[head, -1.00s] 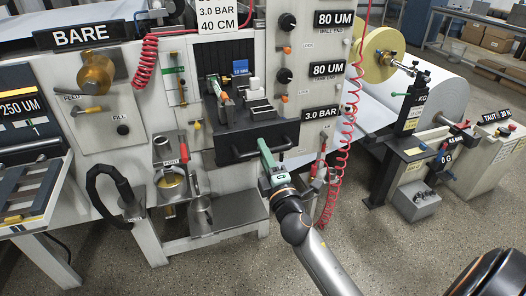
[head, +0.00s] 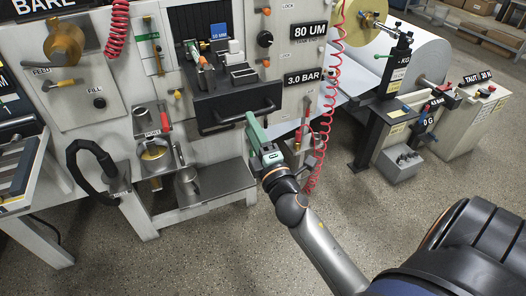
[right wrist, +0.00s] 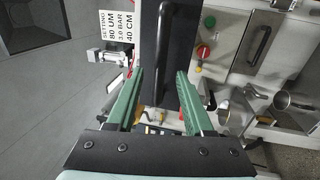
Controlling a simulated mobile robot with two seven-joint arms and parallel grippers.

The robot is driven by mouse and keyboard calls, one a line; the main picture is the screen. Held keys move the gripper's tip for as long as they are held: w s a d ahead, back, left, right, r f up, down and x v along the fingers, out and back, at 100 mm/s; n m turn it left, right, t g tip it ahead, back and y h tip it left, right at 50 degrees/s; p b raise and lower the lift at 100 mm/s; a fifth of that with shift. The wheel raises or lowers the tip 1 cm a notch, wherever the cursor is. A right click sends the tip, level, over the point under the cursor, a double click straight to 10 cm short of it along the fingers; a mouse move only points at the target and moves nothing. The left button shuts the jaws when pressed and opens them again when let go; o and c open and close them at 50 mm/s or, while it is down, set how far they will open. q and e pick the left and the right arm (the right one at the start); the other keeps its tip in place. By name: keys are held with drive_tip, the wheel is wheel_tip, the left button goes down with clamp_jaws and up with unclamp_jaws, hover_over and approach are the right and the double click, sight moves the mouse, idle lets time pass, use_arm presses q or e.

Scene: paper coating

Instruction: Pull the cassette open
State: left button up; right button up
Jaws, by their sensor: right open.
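The cassette (head: 235,97) is a dark box with a black bar handle (head: 225,126) across its front, standing out from the machine. Its top is open and shows small parts inside. My right gripper (head: 252,119), with green fingers, is at the handle in the head view. In the right wrist view the open fingers (right wrist: 160,77) lie on either side of the cassette's dark front (right wrist: 148,60), and the handle (right wrist: 166,45) runs down between them. I cannot tell how deep the handle sits between the fingers. My left gripper is not in view.
Below the cassette, a metal shelf (head: 226,181) holds a metal jug (head: 187,188). A cup of yellow liquid (head: 153,153) is at left. A coiled red hose (head: 322,125) hangs right of my right arm. A paper roll (head: 425,60) stands farther right. Floor in front is clear.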

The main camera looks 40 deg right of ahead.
drive_tip(key=b+v, duration=0.2)
drive_tip(key=v, duration=0.6)
idle(0.4)
drive_tip(key=s+a+f+m+g+y+p, duration=0.1)
drive_tip(key=s+a+f+m+g+y, duration=0.1)
drive_tip(key=f, duration=0.7)
drive_tip(key=s+a+f+m+g+y+p, duration=0.2)
drive_tip(key=s+a+f+m+g, duration=0.3)
drive_tip(key=f, duration=0.4)
drive_tip(key=s+a+f+m+g+y+p, duration=0.1)
drive_tip(key=s+a+f+m+g+y, duration=0.2)
drive_tip(key=f, duration=0.6)
drive_tip(key=s+a+m, duration=0.2)
drive_tip(key=s+m, duration=0.1)
drive_tip(key=shift+f+g, duration=0.25)
drive_tip(key=shift+g, duration=0.05)
